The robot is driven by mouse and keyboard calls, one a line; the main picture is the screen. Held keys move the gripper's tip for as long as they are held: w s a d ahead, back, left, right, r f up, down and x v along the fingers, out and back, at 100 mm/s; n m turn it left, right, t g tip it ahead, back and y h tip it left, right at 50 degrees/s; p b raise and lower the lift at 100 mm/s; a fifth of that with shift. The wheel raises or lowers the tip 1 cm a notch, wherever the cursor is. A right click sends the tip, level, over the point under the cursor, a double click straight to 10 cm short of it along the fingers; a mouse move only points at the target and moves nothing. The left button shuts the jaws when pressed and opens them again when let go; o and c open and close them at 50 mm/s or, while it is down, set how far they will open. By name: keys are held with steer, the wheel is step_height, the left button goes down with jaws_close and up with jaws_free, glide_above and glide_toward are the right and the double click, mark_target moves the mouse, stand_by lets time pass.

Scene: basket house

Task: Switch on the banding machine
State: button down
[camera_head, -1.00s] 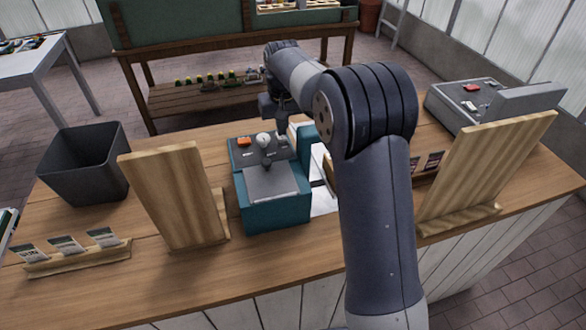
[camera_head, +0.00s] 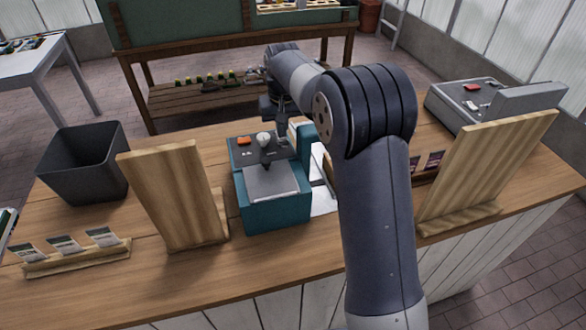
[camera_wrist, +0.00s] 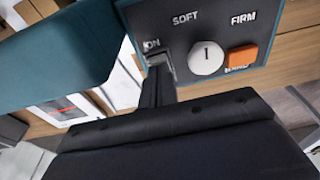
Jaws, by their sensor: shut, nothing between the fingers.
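The teal banding machine (camera_head: 274,212) stands on the wooden counter. In the wrist view its dark panel (camera_wrist: 205,42) carries SOFT and FIRM labels, a round white dial (camera_wrist: 206,58) and an orange button (camera_wrist: 242,57). A small grey switch (camera_wrist: 160,60) sits under the ON label at the panel's left. My gripper (camera_wrist: 156,78) is shut and empty, its tips at or just in front of this switch. They partly cover it, so I cannot tell its position or whether they touch. In the head view my gripper (camera_head: 283,136) is at the panel's far right corner.
The teal upright part (camera_wrist: 70,50) of the machine rises close beside my gripper. Wooden stands (camera_head: 175,195) and (camera_head: 485,170) flank the machine on the counter. A dark bin (camera_head: 85,165) is at left, a grey register (camera_head: 470,105) at right.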

steer(key=shift+f, duration=0.45)
steer(key=shift+r, duration=0.1)
step_height(320, 180, up, 7)
steer(key=p, duration=0.6)
stand_by(0.5)
step_height(320, 180, down, 7)
steer(key=b, duration=0.6)
steer(key=shift+r, duration=0.1)
stand_by(0.3)
